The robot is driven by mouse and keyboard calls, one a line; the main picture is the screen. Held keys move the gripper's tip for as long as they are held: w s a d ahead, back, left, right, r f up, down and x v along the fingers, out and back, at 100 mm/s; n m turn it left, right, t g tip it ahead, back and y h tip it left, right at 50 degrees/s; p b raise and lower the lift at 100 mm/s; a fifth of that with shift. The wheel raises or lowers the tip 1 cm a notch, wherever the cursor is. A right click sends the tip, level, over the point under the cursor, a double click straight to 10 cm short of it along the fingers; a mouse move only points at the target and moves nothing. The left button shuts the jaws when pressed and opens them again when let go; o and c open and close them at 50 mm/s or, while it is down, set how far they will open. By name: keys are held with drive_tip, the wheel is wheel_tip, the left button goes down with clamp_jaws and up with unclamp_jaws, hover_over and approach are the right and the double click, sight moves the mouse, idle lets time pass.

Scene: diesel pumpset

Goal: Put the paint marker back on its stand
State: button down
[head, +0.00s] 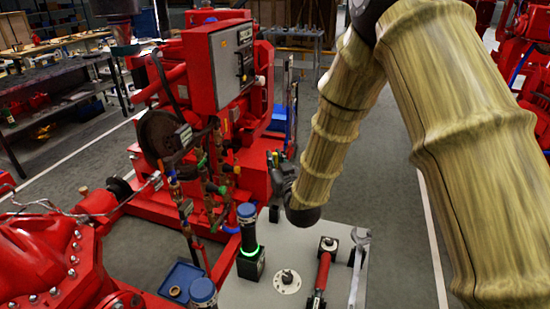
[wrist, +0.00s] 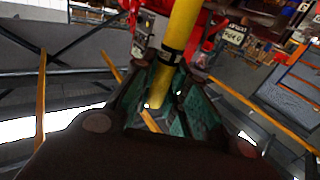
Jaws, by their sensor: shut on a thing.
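My gripper (wrist: 165,105) is shut on a yellow cylinder with a black band (wrist: 180,35), which looks like the paint marker. It sticks out between the greenish fingers. On the tabletop are a black block with a glowing green ring and a dark blue-capped cylinder (head: 247,240), and a white round disc with a dark knob (head: 287,281). I cannot tell which is the marker's stand.
A red-handled tool (head: 322,272) and a silver wrench (head: 357,262) lie at the tabletop's right. Another blue-capped cylinder (head: 203,292) and a blue tray (head: 180,283) are at front left. The red pumpset (head: 215,130) with pipes stands close behind and left.

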drive_tip(key=shift+w+a+f, duration=0.1)
drive_tip(key=shift+w+f, duration=0.15)
drive_tip(key=shift+f, duration=0.05)
drive_tip(key=shift+s+f+b, duration=0.3)
drive_tip(key=shift+b, duration=0.3)
wheel_tip(320, 180, down, 2)
drive_tip(key=shift+w+f+b, duration=0.15)
drive_tip(key=shift+f+b, duration=0.05)
drive_tip(key=shift+b, duration=0.55)
wheel_tip(320, 180, down, 10)
drive_tip(key=b, duration=0.7)
drive_tip(key=shift+r, duration=0.15)
drive_tip(key=shift+f+b, duration=0.8)
drive_tip(key=shift+f, duration=0.2)
idle(0.8)
drive_tip(key=c, duration=1.3)
unclamp_jaws()
drive_tip(key=shift+c, duration=0.2)
